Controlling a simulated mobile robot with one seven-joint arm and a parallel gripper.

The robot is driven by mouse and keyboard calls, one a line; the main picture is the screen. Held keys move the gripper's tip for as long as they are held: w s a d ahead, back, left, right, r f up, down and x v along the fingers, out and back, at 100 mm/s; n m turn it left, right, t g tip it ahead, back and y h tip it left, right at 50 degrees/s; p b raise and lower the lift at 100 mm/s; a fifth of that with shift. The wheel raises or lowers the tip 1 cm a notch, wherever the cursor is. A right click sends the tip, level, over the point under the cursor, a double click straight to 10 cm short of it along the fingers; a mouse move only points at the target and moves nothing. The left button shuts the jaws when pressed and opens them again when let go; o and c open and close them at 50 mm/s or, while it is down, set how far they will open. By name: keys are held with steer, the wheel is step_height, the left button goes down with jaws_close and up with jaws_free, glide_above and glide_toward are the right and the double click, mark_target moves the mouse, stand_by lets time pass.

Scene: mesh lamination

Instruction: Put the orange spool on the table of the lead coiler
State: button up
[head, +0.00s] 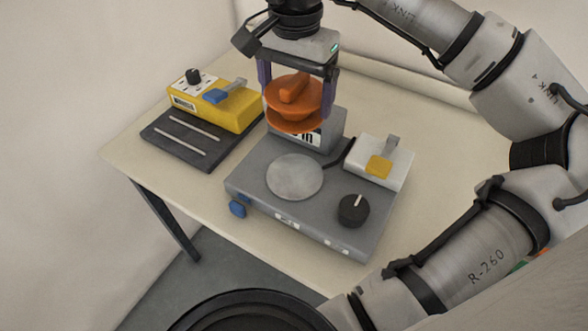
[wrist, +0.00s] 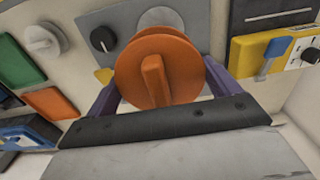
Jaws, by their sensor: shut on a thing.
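My gripper (head: 294,92) is shut on the orange spool (head: 297,106) and holds it upright in the air, above the back part of the grey lead coiler (head: 245,178). In the wrist view the spool (wrist: 158,70) sits between my gripper's purple fingers (wrist: 160,88), its handle bar toward the camera. The coiler's round pale table (head: 295,177) lies bare in front of and below the spool in the head view. In the wrist view part of the round table (wrist: 160,17) shows beyond the spool's edge, the rest hidden by it.
A dark knob (head: 353,209) stands on the coiler's right front, and a white box with a yellow part (head: 378,167) stands at its right. A yellow device (head: 213,104) on a dark base is at the left. My arm spans the right side.

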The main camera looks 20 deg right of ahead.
step_height(320, 180, down, 17)
steer(key=b, duration=1)
steer(key=shift+f+b, duration=0.25)
steer(key=shift+b, duration=0.15)
steer(key=o, duration=0.8)
steer(key=shift+r, duration=0.1)
steer(key=shift+r, duration=0.1)
step_height(320, 180, up, 12)
steer(key=shift+r+p, duration=0.1)
steer(key=shift+p, duration=0.45)
